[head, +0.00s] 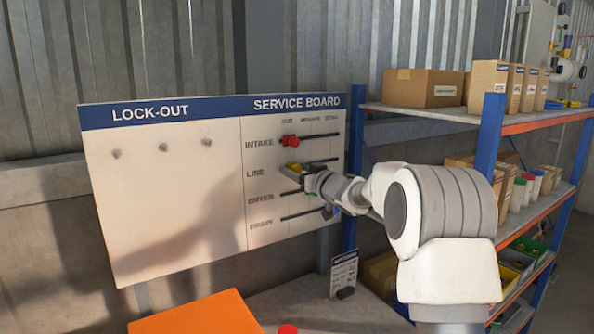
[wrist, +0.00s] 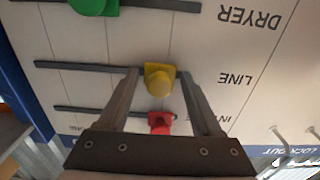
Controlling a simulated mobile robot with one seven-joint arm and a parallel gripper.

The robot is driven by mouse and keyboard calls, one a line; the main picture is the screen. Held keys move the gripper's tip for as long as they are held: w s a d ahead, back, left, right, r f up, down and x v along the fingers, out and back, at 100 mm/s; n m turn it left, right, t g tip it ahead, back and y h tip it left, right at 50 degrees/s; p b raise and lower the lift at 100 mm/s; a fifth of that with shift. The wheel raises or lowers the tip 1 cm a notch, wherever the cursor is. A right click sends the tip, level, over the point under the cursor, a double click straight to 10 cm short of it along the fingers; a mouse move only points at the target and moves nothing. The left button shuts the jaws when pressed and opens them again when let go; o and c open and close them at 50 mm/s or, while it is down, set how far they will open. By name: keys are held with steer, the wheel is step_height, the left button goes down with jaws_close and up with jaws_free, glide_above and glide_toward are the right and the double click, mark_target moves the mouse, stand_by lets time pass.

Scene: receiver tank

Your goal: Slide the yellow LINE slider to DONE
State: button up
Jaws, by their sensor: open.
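The yellow LINE slider (head: 293,168) sits on its dark horizontal track on the service board (head: 180,190), near the track's left end by the LINE label. In the wrist view, which is upside down, the yellow slider (wrist: 158,79) lies between the tips of my open gripper (wrist: 159,73), one finger on each side. A gap shows on both sides, so the fingers do not appear to grip it. In the head view my gripper (head: 298,176) reaches the board from the right and partly hides the LINE track.
The red INTAKE slider (head: 290,141) is one row above, near its track's left end. A green slider (wrist: 95,5) is on the DRYER row below. A shelf with boxes (head: 432,88) stands at right.

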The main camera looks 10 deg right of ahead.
jaws_close()
stand_by(1.4)
